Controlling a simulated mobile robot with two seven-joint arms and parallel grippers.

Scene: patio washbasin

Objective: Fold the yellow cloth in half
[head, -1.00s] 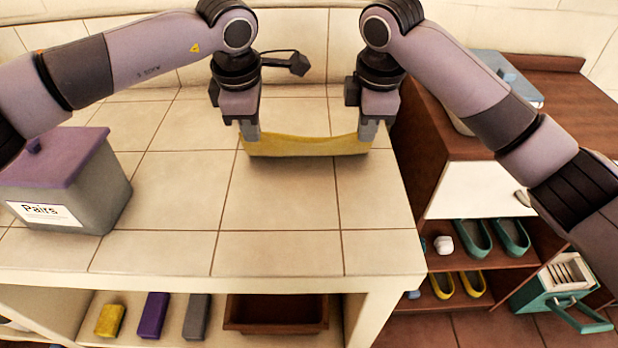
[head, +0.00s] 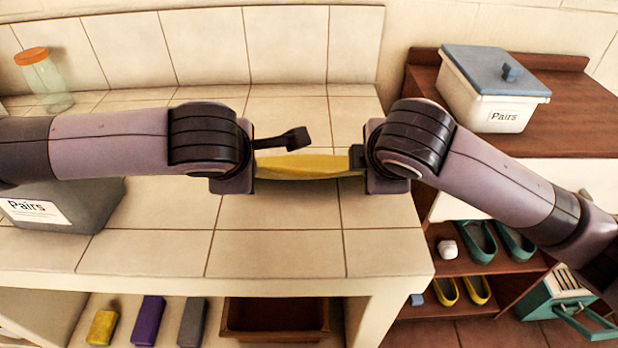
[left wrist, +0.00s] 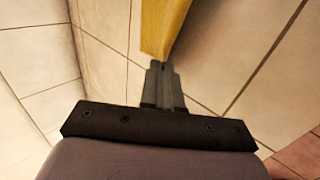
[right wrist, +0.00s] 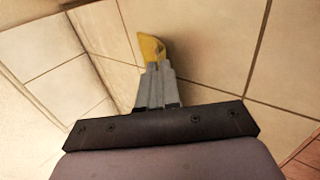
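The yellow cloth (head: 300,166) is stretched between my two grippers over the tiled counter in the head view. My left gripper (left wrist: 163,66) is shut on the cloth in the left wrist view, where the cloth (left wrist: 162,25) runs up from its fingertips. My right gripper (right wrist: 157,66) is shut on a small yellow end of the cloth (right wrist: 151,47) in the right wrist view. I cannot tell whether the cloth's lower edge touches the tiles.
A grey "Pairs" bin (head: 75,205) stands on the counter at left, and a glass jar (head: 45,82) behind my left arm. A white "Pairs" box (head: 490,95) with blue lid sits on the wooden cabinet at right. The counter's front (head: 280,250) is clear.

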